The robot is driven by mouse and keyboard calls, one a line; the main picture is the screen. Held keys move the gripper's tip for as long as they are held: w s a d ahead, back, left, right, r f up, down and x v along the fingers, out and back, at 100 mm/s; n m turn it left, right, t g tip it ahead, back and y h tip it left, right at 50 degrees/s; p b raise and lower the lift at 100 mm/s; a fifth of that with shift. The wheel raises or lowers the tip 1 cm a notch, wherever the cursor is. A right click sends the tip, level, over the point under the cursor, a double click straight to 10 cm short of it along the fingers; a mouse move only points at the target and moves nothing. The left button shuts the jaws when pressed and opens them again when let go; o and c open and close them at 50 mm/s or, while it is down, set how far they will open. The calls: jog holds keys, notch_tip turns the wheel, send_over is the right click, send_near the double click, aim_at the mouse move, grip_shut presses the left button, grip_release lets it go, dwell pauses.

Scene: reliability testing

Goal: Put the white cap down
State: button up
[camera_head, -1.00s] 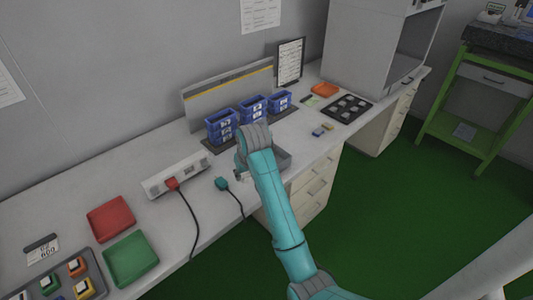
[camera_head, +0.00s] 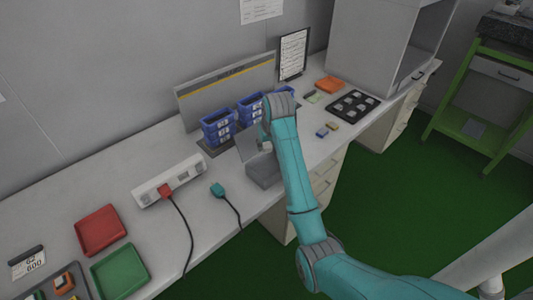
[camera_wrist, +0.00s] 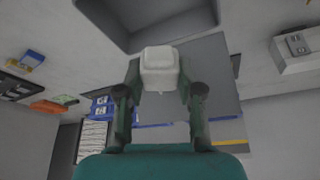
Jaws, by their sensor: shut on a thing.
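The white cap (camera_wrist: 160,68) is a small, rounded, pale block between the fingertips of my gripper (camera_wrist: 160,82) in the wrist view. My gripper is shut on it. The grey box also shows at the top of the wrist view (camera_wrist: 105,18). The cap looks raised and apart from the box. My arm partly covers this area in the head view.
Blue bins (camera_head: 217,128) stand behind, against a low grey panel (camera_head: 225,88). A power strip (camera_head: 168,181) with red and teal plugs lies left. Red (camera_head: 100,230) and green (camera_head: 120,270) trays are further left. A black tray (camera_head: 352,106) sits right.

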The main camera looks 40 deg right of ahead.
aim_at(266, 152)
jog(key=shift+f, duration=2.05)
jog(key=shift+f, duration=0.6)
jog(key=o, duration=0.8)
jog(key=shift+o, duration=0.2)
